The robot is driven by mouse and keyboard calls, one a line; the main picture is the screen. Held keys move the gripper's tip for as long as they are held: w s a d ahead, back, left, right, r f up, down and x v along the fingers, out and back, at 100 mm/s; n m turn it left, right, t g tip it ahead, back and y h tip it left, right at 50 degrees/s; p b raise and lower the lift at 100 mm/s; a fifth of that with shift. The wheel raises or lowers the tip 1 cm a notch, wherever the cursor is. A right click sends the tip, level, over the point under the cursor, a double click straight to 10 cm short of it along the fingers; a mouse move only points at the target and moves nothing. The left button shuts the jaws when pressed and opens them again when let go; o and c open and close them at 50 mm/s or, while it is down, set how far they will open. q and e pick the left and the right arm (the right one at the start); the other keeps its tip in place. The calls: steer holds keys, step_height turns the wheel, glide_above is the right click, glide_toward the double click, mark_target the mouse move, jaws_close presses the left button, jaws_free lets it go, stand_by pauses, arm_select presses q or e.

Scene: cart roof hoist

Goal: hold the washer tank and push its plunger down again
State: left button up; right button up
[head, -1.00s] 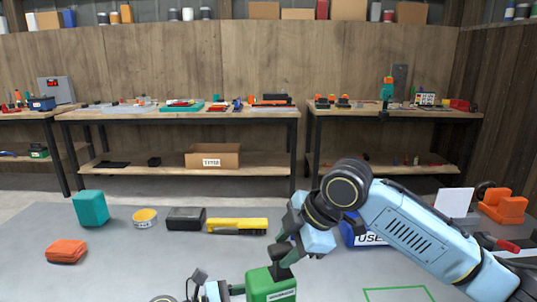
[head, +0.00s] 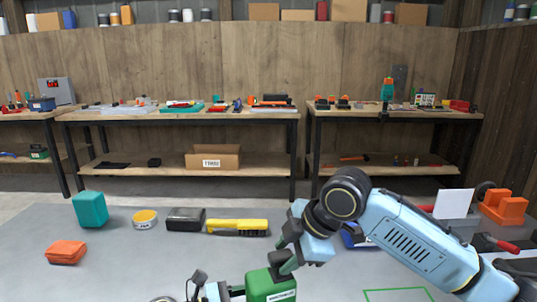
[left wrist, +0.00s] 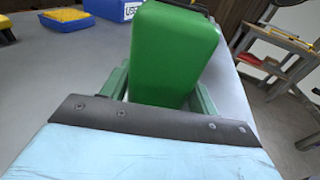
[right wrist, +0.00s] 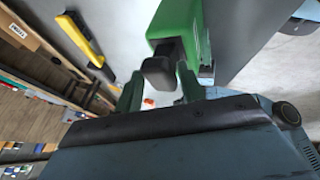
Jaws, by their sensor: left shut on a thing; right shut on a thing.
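The green washer tank (head: 270,286) stands upright at the near edge of the head view, its lower part cut off. My left gripper (head: 238,291) is shut on its sides; in the left wrist view the tank (left wrist: 175,55) sits between the two green fingers (left wrist: 160,92). My right gripper (head: 287,262) is over the tank top. In the right wrist view it (right wrist: 158,92) is shut around the black plunger handle (right wrist: 158,72), close to the top of the tank (right wrist: 182,22). The plunger rod is hidden.
On the grey table lie a teal block (head: 90,209), an orange pouch (head: 66,252), a yellow-lidded tin (head: 144,218), a black box (head: 186,219) and a yellow tool (head: 238,227). A blue bin (left wrist: 115,9) is partly hidden behind my right arm. The table's left front is clear.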

arm_select(q)
steer(key=shift+d+r, duration=0.1)
arm_select(e)
steer(key=shift+d+f, duration=0.1)
steer(key=shift+f, duration=0.5)
steer(key=o, duration=0.9)
steer(key=shift+c, duration=0.2)
steer(key=shift+v, duration=3.05)
